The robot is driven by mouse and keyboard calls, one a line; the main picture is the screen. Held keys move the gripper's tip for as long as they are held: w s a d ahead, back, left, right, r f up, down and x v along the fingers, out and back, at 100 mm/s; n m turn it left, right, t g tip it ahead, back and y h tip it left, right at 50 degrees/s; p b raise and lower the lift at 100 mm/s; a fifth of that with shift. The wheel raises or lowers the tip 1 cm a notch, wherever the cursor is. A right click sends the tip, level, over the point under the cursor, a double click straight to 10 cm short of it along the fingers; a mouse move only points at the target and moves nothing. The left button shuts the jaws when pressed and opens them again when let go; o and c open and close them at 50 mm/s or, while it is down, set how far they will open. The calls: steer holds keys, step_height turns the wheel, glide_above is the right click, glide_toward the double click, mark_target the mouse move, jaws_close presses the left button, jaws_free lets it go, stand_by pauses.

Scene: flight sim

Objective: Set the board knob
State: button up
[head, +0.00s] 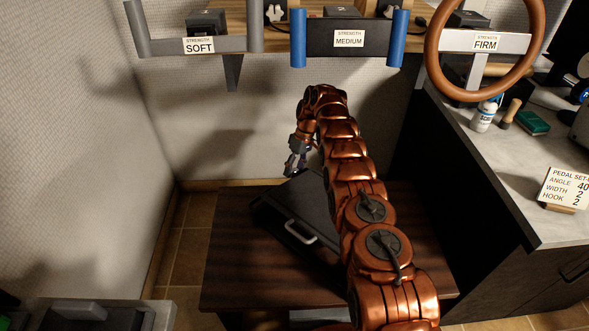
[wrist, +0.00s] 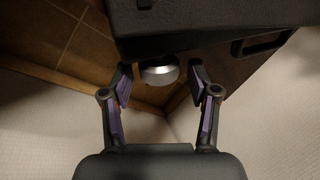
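A round silver knob (wrist: 160,75) sticks out from the side of a black board-like case (wrist: 205,28) in the wrist view. My gripper (wrist: 160,86) is open, with one finger on each side of the knob. Gaps show between the fingers and the knob, so I see no grip on it. In the head view my gripper (head: 294,165) is at the far left edge of the black case (head: 278,216), which lies on a dark wooden table (head: 235,270). The knob cannot be made out in the head view.
A shelf carries handles labelled SOFT (head: 199,46), MEDIUM (head: 348,40) and FIRM (head: 485,43). A counter (head: 510,165) on the right holds a white bottle (head: 484,115), a green block and a PEDAL SET card (head: 565,188). A pale wall stands behind the table.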

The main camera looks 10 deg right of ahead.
steer(key=shift+s+a+t+h+b, duration=0.1)
steer(key=shift+t+h+b, duration=0.45)
steer(key=shift+b, duration=0.4)
steer(key=shift+s+a+t+h+b, duration=0.1)
steer(key=shift+t+h+b, duration=0.25)
steer(key=shift+h+b, duration=0.5)
steer(key=shift+h+b, duration=0.3)
steer(key=shift+b, duration=0.5)
steer(key=t+h+b, duration=0.1)
steer(key=b, duration=0.1)
steer(key=t+h+b, duration=0.1)
steer(key=b, duration=0.1)
steer(key=shift+s+a+f, duration=0.1)
steer(key=shift+a+f, duration=0.05)
steer(key=shift+f, duration=0.1)
steer(key=t+h+b, duration=0.1)
steer(key=h+b, duration=0.1)
steer(key=b, duration=0.4)
steer(key=shift+a, duration=0.15)
steer(key=t+h+b, duration=0.1)
steer(key=b, duration=0.3)
steer(key=t+h+b, duration=0.1)
steer(key=h+b, duration=0.1)
steer(key=b, duration=0.2)
steer(key=shift+s+a+f+b, duration=0.1)
steer(key=shift+s+a+b, duration=0.1)
steer(key=shift+b, duration=0.15)
